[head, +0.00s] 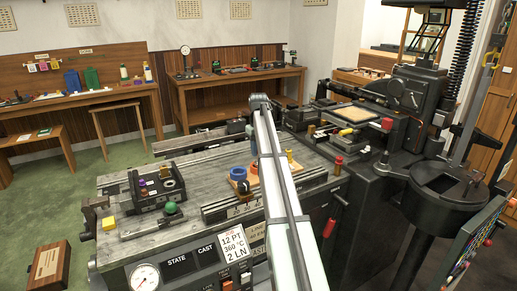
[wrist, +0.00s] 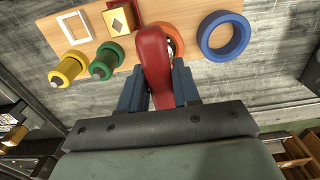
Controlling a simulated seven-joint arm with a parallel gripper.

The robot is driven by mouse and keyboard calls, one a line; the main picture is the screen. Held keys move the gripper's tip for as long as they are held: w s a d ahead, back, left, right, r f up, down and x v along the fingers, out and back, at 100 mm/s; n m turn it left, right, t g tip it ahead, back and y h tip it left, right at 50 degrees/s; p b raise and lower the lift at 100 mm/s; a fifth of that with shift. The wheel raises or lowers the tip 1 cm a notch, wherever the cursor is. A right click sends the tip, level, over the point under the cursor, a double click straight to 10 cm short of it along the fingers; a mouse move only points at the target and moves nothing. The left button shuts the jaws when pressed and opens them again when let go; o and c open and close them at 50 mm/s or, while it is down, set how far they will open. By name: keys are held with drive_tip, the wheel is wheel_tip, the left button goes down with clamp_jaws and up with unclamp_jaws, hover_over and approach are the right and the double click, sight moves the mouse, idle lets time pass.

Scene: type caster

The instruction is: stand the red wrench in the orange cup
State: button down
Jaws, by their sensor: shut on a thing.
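The red wrench (wrist: 153,60) is in the wrist view, shut between the blue fingers of my gripper (wrist: 158,90). It points away from the camera over a wooden board (wrist: 190,12). The orange cup (wrist: 178,34) shows as a ring on that board, partly hidden behind the wrench's right side. The wrench's far end overlaps the cup's left part in the picture; I cannot tell whether it is inside the cup or above it. In the head view my arm covers part of the bench, and I cannot make out the gripper or wrench there.
On the board, a blue ring (wrist: 223,35) lies right of the orange cup. A green ring (wrist: 105,61) and a yellow ring (wrist: 68,69) stand to the left with pieces in them. In the head view, a black tray (head: 157,187) and a green ball (head: 171,207) are on the bench.

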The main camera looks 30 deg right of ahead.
drive_tip(key=shift+f, duration=0.1)
drive_tip(key=c, duration=0.7)
unclamp_jaws()
wheel_tip(320, 180, up, 14)
drive_tip(key=shift+f, duration=0.1)
idle(0.3)
